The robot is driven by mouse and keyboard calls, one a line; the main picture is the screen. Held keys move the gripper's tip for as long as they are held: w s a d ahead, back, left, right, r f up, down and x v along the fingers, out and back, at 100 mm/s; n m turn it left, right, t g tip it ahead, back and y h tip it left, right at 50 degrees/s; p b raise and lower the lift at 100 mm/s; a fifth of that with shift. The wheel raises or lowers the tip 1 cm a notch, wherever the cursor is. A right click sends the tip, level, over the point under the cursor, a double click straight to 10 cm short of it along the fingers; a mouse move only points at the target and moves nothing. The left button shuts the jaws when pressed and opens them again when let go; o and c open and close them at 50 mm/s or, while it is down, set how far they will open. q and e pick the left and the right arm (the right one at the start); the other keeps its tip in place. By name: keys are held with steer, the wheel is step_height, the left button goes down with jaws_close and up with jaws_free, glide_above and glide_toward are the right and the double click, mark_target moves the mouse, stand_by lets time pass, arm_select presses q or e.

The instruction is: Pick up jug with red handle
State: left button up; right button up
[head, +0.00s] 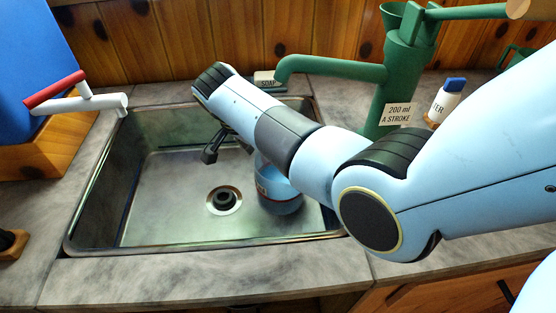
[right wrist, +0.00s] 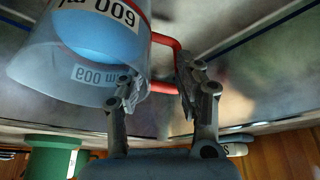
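The jug (right wrist: 100,55) is clear with a red handle (right wrist: 164,86), a "600 ml" mark and blue content. In the head view the jug (head: 278,195) stands in the sink, partly hidden behind my right arm. My right gripper (right wrist: 160,85) is at the handle side, with its fingers apart. One finger overlaps the jug's wall and the other the outer part of the handle; whether they touch is unclear. In the head view my right gripper (head: 228,148) is over the sink, partly covered by my arm. My left gripper is not in view.
The metal sink (head: 150,185) has a drain (head: 223,200). A green pump (head: 400,75) reaches its spout over the back rim, with a "200 ml a stroke" label. A blue container (head: 25,80) with a red-and-white tap is at left. A small bottle (head: 445,102) stands right.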

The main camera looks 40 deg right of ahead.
jaws_close()
stand_by(0.3)
